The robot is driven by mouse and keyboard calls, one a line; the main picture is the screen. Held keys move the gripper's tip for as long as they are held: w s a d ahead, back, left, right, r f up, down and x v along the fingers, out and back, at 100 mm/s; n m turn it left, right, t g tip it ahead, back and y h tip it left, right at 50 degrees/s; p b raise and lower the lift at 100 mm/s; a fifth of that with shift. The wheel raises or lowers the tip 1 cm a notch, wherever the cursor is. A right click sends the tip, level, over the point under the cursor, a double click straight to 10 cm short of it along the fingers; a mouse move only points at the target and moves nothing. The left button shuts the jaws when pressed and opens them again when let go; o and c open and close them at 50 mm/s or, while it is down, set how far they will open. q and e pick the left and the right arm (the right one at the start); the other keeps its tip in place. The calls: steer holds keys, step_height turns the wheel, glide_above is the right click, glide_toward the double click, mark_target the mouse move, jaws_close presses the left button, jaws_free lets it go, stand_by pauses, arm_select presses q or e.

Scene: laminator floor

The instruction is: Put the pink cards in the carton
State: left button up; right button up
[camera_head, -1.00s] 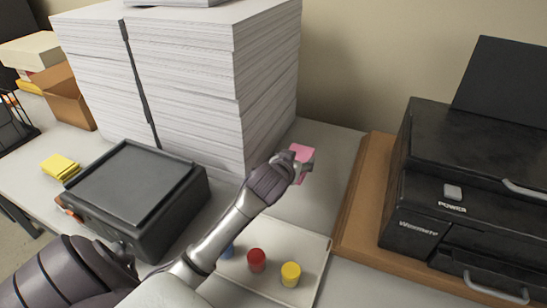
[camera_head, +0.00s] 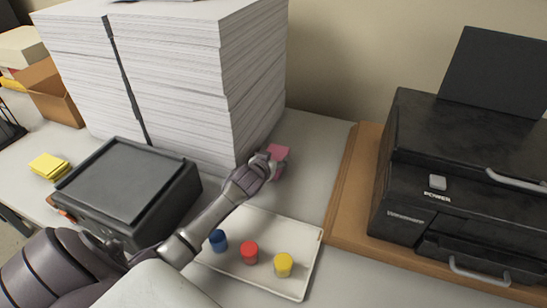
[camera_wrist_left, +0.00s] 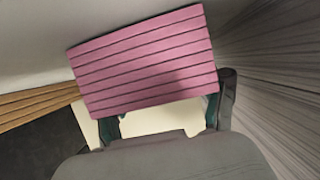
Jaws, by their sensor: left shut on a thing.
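My left gripper (camera_head: 266,168) is shut on the pink cards (camera_head: 279,156), beside the right face of the tall paper stacks. In the left wrist view the pink cards (camera_wrist_left: 145,62) show as a striped pink block between the fingers, tilted in the picture. The fingers hide part of the cards in the head view. The brown carton (camera_head: 52,93) is at the far left, behind the yellow cards, with its open flap toward the table. Its inside is mostly hidden. My right gripper is in neither view.
Tall white paper stacks (camera_head: 170,70) stand between the cards and the carton. A black machine (camera_head: 130,185) and yellow cards (camera_head: 48,166) are at left. A white tray (camera_head: 300,270) holds coloured pots. A black printer (camera_head: 450,180) is on the right.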

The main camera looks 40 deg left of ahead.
arm_select(q)
steer(key=shift+f, duration=0.15)
steer(key=o, duration=1.4)
steer(key=shift+c, duration=0.2)
